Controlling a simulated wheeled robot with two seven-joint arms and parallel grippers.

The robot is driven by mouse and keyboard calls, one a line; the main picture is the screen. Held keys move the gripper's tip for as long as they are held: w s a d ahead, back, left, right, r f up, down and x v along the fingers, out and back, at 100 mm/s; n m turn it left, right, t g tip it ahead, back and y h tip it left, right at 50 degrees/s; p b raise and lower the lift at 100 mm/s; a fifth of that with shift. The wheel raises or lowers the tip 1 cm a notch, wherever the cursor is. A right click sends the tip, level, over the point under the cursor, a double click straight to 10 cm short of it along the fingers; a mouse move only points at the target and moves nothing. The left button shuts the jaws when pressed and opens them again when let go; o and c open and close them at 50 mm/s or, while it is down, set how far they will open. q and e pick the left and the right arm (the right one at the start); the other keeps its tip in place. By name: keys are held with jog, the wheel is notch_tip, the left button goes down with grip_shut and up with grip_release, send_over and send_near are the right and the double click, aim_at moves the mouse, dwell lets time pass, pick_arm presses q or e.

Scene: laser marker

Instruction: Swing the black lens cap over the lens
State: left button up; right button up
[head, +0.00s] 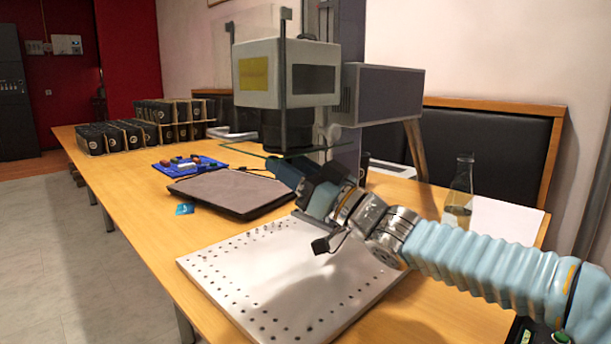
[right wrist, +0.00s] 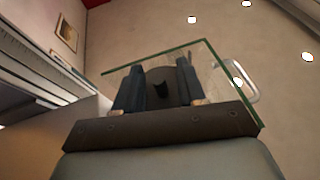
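The laser marker's pale head (head: 285,75) hangs over the table with a black lens barrel (head: 285,130) under it. A clear glass plate (head: 250,150) with a green edge lies just below the lens. My right gripper (head: 285,168) is raised under this plate, its tips partly hidden. In the right wrist view my right gripper (right wrist: 160,88) has two dark fingers standing apart. Between and behind them shows a dark round piece (right wrist: 161,74) with a small black tab. I cannot tell if this is the lens cap or the lens. My left gripper is out of view.
A perforated metal plate (head: 250,285) lies below my right arm. A dark flat pad (head: 230,190), a blue tray (head: 190,164) and racks of black items (head: 110,138) stand to the left. A glass bottle (head: 460,190) and white paper (head: 505,218) are at right.

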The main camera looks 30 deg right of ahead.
jog(key=v, duration=1.3)
jog(key=shift+s, duration=0.2)
jog(key=shift+d+f, duration=0.1)
